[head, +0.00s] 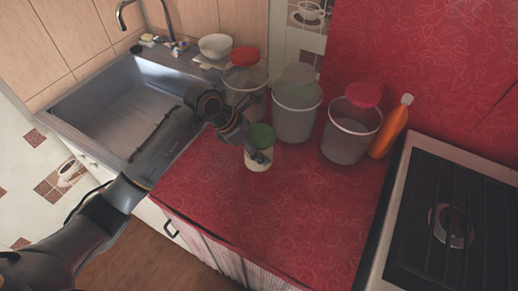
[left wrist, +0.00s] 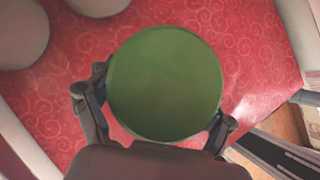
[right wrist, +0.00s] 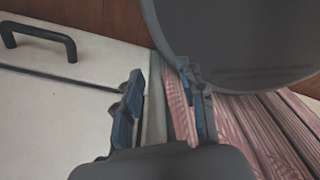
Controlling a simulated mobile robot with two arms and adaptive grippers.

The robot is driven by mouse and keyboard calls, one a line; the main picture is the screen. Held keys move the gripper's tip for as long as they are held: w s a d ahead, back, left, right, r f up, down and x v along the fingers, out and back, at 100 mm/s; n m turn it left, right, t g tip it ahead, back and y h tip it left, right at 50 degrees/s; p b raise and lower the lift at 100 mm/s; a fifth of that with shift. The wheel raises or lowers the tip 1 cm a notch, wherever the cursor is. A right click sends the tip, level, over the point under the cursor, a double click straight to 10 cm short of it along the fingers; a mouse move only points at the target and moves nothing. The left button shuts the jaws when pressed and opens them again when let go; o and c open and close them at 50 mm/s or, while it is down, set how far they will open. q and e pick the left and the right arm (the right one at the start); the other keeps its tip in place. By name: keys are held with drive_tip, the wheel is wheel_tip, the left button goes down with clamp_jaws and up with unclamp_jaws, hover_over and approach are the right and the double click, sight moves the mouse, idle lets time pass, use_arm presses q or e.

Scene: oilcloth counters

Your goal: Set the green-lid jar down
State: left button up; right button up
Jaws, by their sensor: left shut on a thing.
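The green-lid jar (head: 260,157) is a small pale jar with a green lid, upright at the red counter in front of the bins. My left gripper (head: 257,151) reaches over from the sink side and is shut on the jar. In the left wrist view the round green lid (left wrist: 166,84) lies between the two fingers. I cannot tell whether the jar's base touches the counter. My right gripper (right wrist: 165,112) is open and empty, low in front of the cabinet fronts; the head view does not show it.
Several lidded bins stand behind the jar, including a red-lid one (head: 352,132) and a grey-lid one (head: 296,108). An orange bottle (head: 389,132) stands by the stove (head: 450,215). The sink (head: 110,105) is left. The red counter (head: 300,215) is clear in front.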

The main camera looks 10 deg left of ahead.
use_arm(q)
drive_tip(key=shift+w+f, duration=0.55)
drive_tip(key=shift+w+a+f+p, duration=0.15)
drive_tip(key=shift+f+p, duration=0.5)
drive_tip(key=shift+f, duration=1.2)
drive_tip(key=shift+f, duration=0.1)
drive_tip(key=o, duration=1.5)
